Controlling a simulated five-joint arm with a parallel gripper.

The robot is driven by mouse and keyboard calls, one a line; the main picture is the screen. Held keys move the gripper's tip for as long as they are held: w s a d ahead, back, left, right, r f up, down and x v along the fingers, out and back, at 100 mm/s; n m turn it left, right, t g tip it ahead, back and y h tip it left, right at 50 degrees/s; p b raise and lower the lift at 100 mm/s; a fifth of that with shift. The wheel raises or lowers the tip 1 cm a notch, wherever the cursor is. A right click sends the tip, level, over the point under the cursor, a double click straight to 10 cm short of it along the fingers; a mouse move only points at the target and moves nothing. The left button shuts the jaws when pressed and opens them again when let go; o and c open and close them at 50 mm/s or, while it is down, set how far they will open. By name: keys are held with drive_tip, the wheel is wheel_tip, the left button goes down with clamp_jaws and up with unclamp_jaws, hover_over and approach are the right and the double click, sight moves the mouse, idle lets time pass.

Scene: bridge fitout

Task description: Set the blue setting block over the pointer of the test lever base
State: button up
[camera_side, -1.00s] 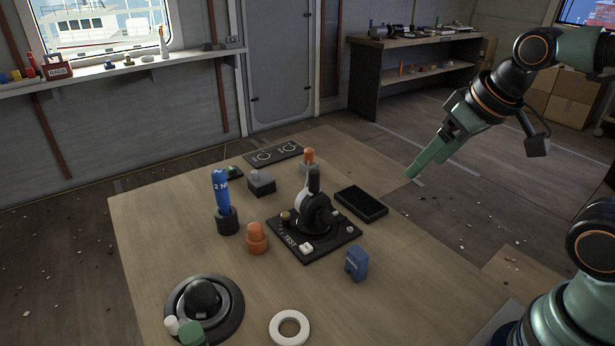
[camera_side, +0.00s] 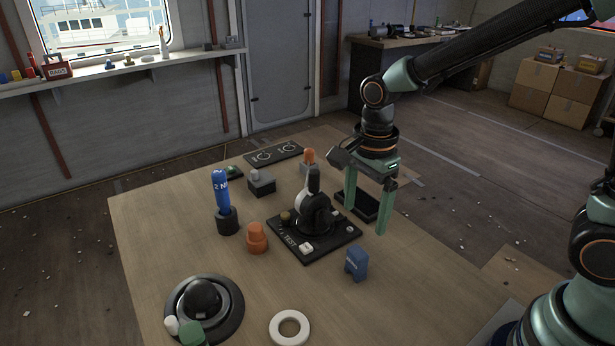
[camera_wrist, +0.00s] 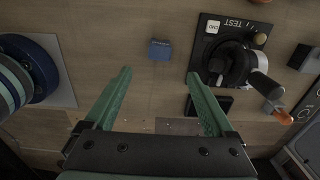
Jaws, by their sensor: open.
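The blue setting block (camera_side: 356,263) stands on the wooden table, to the right of and nearer than the test lever base (camera_side: 314,237). The base is a black plate marked TEST with a dark lever; its pointer is too small to tell. My gripper (camera_side: 367,212) is open and empty, pointing down above the table, behind the block and near the black tray. In the wrist view the blue block (camera_wrist: 161,49) lies beyond and between my open fingers (camera_wrist: 162,88), apart from them. The test lever base (camera_wrist: 229,45) is to its right there.
A black tray (camera_side: 362,204) lies beside the base. An orange knob (camera_side: 257,240), a blue cylinder (camera_side: 221,190) in a dark holder, a white ring (camera_side: 289,327) and a round black fixture (camera_side: 204,303) stand on the table. The table's front right is clear.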

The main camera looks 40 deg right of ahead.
sight(358, 251)
drive_tip(key=shift+a+f+m, duration=0.15)
drive_tip(key=shift+f+m, duration=0.15)
drive_tip(key=shift+f, duration=6)
drive_tip(key=shift+c, duration=0.3)
clamp_jaws()
drive_tip(key=shift+r, duration=3.55)
drive_tip(key=shift+w+d+r+n, duration=0.1)
drive_tip(key=shift+d+r+n, duration=0.2)
drive_tip(key=shift+n, duration=0.2)
drive_tip(key=s+d+r+n, duration=0.1)
drive_tip(key=d+r+n, duration=0.6)
drive_tip(key=n, duration=1)
drive_tip(key=shift+s+d+r+n, duration=0.2)
drive_tip(key=shift+s+r+n, duration=0.1)
drive_tip(key=shift+r, duration=0.6)
